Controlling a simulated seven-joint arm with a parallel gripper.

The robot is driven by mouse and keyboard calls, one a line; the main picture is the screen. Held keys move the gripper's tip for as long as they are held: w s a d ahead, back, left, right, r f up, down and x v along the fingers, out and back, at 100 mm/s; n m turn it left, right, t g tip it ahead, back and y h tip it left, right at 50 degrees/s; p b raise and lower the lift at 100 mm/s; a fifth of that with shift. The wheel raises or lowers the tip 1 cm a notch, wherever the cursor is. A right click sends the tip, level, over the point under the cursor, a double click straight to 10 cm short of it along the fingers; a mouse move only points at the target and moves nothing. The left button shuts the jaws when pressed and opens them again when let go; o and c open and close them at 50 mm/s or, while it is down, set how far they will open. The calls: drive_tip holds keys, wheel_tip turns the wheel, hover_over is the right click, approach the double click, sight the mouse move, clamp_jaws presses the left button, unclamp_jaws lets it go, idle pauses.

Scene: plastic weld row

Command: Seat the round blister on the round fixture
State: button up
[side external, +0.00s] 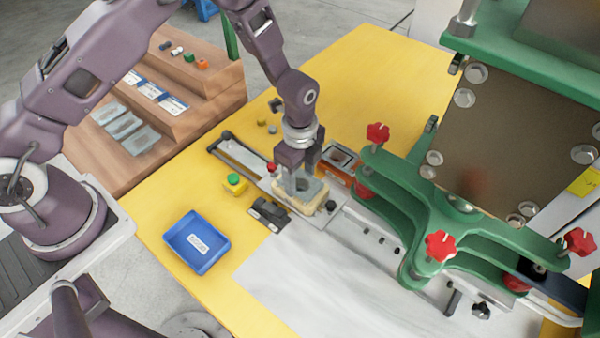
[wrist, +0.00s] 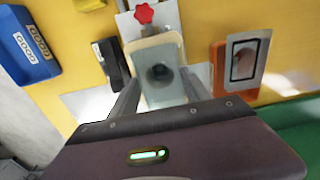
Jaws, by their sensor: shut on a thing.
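My gripper (side external: 300,182) points down over the work slide, its two fingers on either side of a pale grey-blue clear piece, the blister (side external: 314,190). In the wrist view the blister (wrist: 158,92) lies between the fingertips, with a dark round shape at its middle. Directly below it is a cream block, the fixture (side external: 296,203), whose rounded top end shows in the wrist view (wrist: 150,42). The blister appears level and at or very close to the fixture's top; I cannot tell whether it is fully down. The fingers hide part of both.
An orange fixture (side external: 362,190) stands close on the right. A black clamp block (side external: 268,213) and a blue bin (side external: 196,242) are on the left. The green press frame (side external: 440,215) with red knobs rises close at right. The white sheet in front is clear.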

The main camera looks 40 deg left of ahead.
drive_tip(key=shift+f, duration=0.15)
drive_tip(key=o, duration=1.1)
drive_tip(key=c, duration=0.4)
wheel_tip(320, 180, up, 7)
drive_tip(key=shift+r, duration=0.1)
